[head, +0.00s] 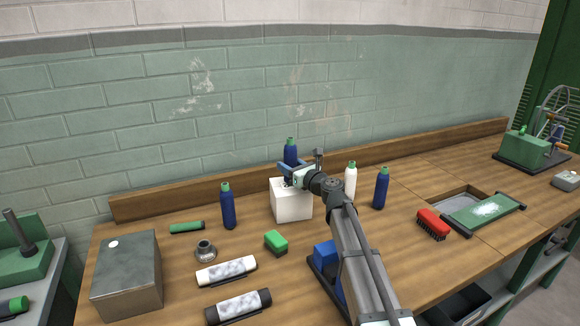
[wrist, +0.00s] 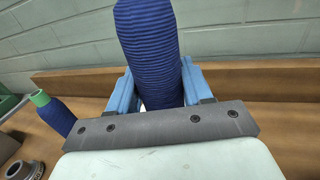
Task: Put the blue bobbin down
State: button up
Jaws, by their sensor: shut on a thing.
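My gripper (head: 290,174) is shut on a blue bobbin (head: 291,148) with a green tip, near the middle of the bench. The bobbin is about upright above the fingers. In the wrist view the wound blue bobbin (wrist: 150,50) sits between the two light-blue fingers (wrist: 157,92). A white block (head: 292,204) is under the gripper. The bobbin's lower end is hidden, so I cannot tell whether it touches the block.
Other blue bobbins stand left (head: 228,206) and right (head: 381,188), with a white bobbin (head: 351,180) near the right one. A green sponge (head: 276,241), a metal fitting (head: 205,250) and a red brush (head: 433,223) lie nearby. A wooden ledge (head: 150,207) runs behind.

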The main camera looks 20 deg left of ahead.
jog(key=shift+f, duration=0.1)
jog(key=o, duration=1.1)
jog(key=v, duration=1.2)
